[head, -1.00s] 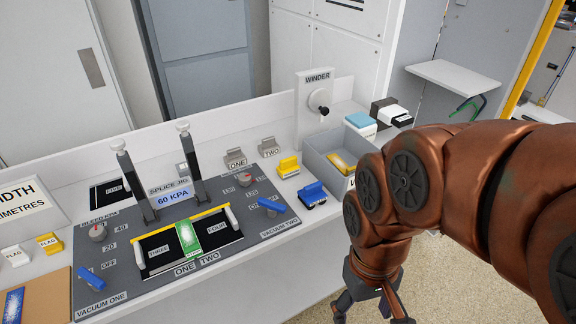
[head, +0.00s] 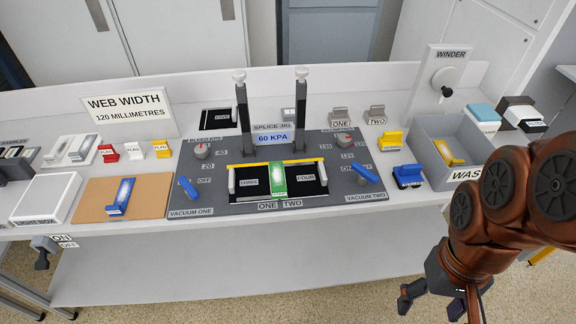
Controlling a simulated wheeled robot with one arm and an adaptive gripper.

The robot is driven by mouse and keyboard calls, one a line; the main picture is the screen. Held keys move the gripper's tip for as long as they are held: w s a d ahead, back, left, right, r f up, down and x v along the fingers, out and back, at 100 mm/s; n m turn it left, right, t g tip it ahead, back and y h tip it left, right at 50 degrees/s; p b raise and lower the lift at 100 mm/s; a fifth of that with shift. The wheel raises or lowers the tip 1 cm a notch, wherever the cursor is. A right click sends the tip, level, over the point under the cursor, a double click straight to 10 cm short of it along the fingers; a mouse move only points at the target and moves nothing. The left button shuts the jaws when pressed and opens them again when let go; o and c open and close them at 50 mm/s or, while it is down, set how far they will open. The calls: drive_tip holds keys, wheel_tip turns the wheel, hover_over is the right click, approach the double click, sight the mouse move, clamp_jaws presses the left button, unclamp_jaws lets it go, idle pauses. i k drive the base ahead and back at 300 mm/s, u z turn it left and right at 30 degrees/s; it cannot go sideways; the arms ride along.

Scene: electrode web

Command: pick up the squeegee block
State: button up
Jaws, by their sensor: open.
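No label names the squeegee block. A blue block with a dark base (head: 407,177) stands near the bench's front edge, right of the splice jig (head: 222,189), and may be it. A yellow block with a raised back (head: 391,142) stands just behind it. I cannot tell for certain which is the squeegee. My gripper (head: 433,304) is at the lower right, in front of and below the bench edge. It is open, its fingers spread and pointing down, with nothing between them. It is apart from both blocks.
A grey waste bin (head: 430,148) with a yellow piece inside stands right of the blocks. The winder (head: 439,78) is behind it. Two posts rise from the jig. A brown mat (head: 150,189) with a blue piece (head: 120,198) lies at left. The floor before the bench is clear.

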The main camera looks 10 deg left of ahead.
sight(391, 142)
drive_tip(key=u, duration=0.25)
drive_tip(key=i, duration=0.35)
drive_tip(key=u, duration=0.95)
